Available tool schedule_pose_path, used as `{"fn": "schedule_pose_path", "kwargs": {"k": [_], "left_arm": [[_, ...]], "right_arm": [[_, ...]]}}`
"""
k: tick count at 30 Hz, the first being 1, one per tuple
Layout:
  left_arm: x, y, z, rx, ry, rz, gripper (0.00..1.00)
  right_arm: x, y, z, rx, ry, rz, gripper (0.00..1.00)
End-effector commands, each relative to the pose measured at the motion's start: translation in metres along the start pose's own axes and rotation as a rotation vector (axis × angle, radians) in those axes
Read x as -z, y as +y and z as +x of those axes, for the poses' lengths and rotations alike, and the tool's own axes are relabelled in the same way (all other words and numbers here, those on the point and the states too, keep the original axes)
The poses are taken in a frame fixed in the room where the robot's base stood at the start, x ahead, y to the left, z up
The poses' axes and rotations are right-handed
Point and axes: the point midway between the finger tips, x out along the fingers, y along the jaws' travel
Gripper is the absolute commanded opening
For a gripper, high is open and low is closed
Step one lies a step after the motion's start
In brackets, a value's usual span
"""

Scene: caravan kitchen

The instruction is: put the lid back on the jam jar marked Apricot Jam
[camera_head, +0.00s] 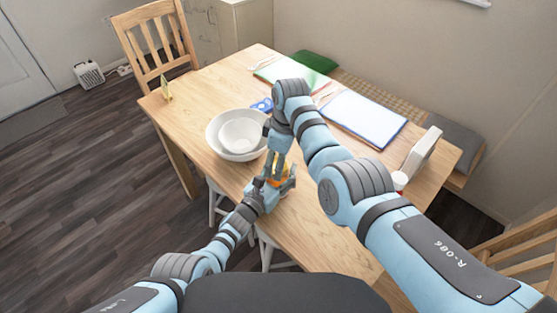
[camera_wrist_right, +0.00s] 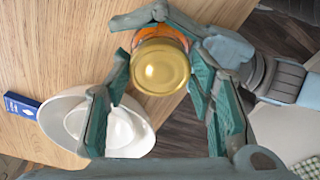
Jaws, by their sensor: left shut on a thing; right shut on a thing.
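The jam jar (camera_head: 287,185) with orange contents is near the table's front edge in the head view, mostly hidden by my grippers. My left gripper (camera_head: 272,186) is shut on the jar from the side. Its fingers also show around the orange jar (camera_wrist_right: 153,36) in the right wrist view. The gold lid (camera_wrist_right: 160,68) lies between the fingers of my right gripper (camera_wrist_right: 161,72), which is shut on it. The lid covers most of the jar in that view. I cannot tell whether it is seated on the rim or just above it. The jar's label is not readable.
Nested white bowls (camera_head: 222,148) stand just left of my grippers. Open books (camera_head: 362,120) lie at the back of the table (camera_head: 200,95). A white box (camera_head: 422,153) and a small red-and-white container (camera_head: 399,180) stand at the right. A small yellow card (camera_head: 166,88) stands at the left corner.

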Motion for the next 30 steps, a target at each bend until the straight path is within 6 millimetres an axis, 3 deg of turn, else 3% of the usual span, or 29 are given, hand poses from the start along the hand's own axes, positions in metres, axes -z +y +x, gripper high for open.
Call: {"fn": "schedule_pose_path", "kwargs": {"k": [21, 27, 30], "left_arm": [[0.004, -0.001, -0.002, 0.0, 0.008, -0.001, 0.0], [0.004, -0.001, -0.002, 0.0, 0.008, -0.001, 0.0], [0.004, -0.001, -0.002, 0.0, 0.008, -0.001, 0.0]], "right_arm": [[-0.001, 0.0, 0.012, -0.001, 0.0, 0.002, 0.41], [-0.001, -0.001, 0.012, -0.033, 0.002, 0.263, 0.41], [-0.001, -0.001, 0.011, -0.035, 0.001, 0.285, 0.41]]}}
